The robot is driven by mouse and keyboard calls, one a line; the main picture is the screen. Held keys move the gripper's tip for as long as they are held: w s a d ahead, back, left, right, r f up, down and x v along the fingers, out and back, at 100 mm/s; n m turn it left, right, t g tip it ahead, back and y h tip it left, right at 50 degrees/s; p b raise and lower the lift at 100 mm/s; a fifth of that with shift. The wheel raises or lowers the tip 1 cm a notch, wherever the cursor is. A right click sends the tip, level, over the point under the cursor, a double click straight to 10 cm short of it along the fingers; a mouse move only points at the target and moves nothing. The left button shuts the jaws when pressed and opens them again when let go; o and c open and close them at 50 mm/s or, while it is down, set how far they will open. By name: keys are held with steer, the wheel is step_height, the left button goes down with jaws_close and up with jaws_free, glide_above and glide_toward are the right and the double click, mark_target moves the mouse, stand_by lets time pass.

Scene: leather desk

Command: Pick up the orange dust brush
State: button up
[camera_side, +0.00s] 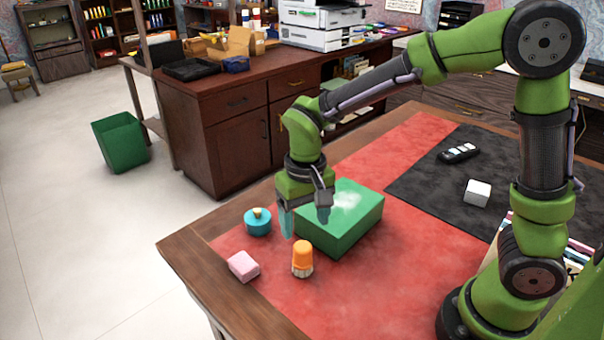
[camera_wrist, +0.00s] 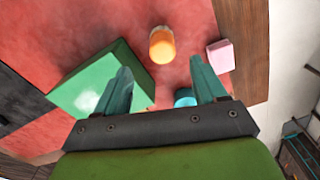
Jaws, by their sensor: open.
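The orange dust brush (camera_side: 302,258) stands upright on the red leather desk top, with its pale bristles down and its orange handle up. In the wrist view the brush (camera_wrist: 161,46) shows beyond the fingertips, roughly between them. My gripper (camera_side: 305,225) is open and empty, with its teal fingers pointing down. It hangs above the desk, beside the green box and apart from the brush. In the wrist view the fingertips of my gripper (camera_wrist: 160,65) are spread wide.
A green box (camera_side: 350,220) with a whitish patch on top stands just right of the brush. A round teal object (camera_side: 257,223) and a pink block (camera_side: 243,266) lie to the left, near the desk edge. A white cube (camera_side: 477,193) and a dark remote (camera_side: 458,153) are on the black mat (camera_side: 425,183).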

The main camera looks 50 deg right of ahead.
mark_target(303, 246)
step_height(303, 246, down, 9)
steer(key=shift+w+a+f, duration=0.1)
steer(key=shift+w, duration=0.05)
stand_by(0.4)
steer(key=shift+c, duration=0.2)
steer(key=c, duration=1.1)
steer(key=shift+r, duration=0.6)
steer(key=r, duration=0.2)
steer(key=shift+s+r, duration=0.35)
steer(key=shift+s, duration=0.05)
steer(key=s+d, duration=0.1)
steer(key=s, duration=0.3)
steer(key=s+d+r, duration=0.1)
steer(key=s+d, duration=0.1)
steer(key=s, duration=0.3)
steer(key=s+d, duration=0.2)
steer(key=s, duration=0.3)
steer(key=shift+s+r, duration=0.15)
steer(key=shift+s, duration=0.05)
